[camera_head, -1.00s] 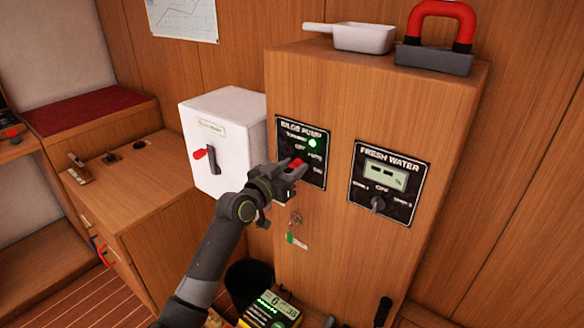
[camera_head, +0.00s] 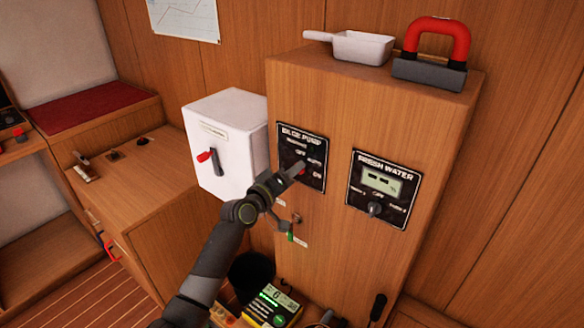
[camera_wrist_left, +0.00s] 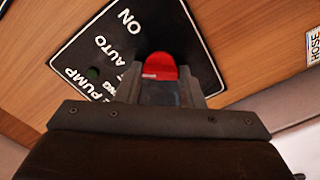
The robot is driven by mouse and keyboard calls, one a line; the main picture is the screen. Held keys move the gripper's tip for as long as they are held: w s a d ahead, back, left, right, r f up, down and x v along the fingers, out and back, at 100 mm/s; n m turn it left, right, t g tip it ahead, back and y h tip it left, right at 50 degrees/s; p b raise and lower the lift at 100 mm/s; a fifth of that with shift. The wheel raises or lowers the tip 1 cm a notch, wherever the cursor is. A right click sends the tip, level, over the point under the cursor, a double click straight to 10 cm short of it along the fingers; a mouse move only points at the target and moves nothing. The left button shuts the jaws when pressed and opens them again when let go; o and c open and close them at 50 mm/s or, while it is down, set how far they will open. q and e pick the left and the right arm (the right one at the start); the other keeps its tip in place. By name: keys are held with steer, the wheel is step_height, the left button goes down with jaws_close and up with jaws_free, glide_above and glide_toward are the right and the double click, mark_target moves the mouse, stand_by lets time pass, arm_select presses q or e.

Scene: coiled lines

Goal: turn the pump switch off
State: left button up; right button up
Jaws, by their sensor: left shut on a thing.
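The black bilge pump panel (camera_head: 314,188) is on the front of the wooden cabinet, with OFF, AUTO and ON labels. Its red switch knob (camera_head: 301,172) shows at the tip of my left gripper (camera_head: 291,178). In the left wrist view, my left gripper (camera_wrist_left: 165,80) is shut on the red knob (camera_wrist_left: 160,65), one finger on each side. The lamp on the panel (camera_wrist_left: 92,73) is dark green and unlit. The gripper hides part of the panel, so I cannot tell exactly which label the knob points to. My right gripper is not in view.
A fresh water panel (camera_head: 384,190) with its own knob sits to the right. A white box (camera_head: 226,140) with a red-handled switch stands to the left. A key with a green tag (camera_head: 291,236) hangs just below the gripper.

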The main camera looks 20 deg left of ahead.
arm_select(q)
steer(key=shift+f+n+p, duration=0.15)
steer(key=shift+n+p, duration=1.35)
steer(key=shift+n, duration=2.2)
steer(key=o, duration=1)
steer(key=shift+a, duration=0.1)
steer(key=shift+s, duration=0.1)
steer(key=v, duration=1.7)
steer(key=shift+s+b, duration=0.1)
steer(key=shift+b, duration=0.25)
steer(key=shift+a, duration=0.1)
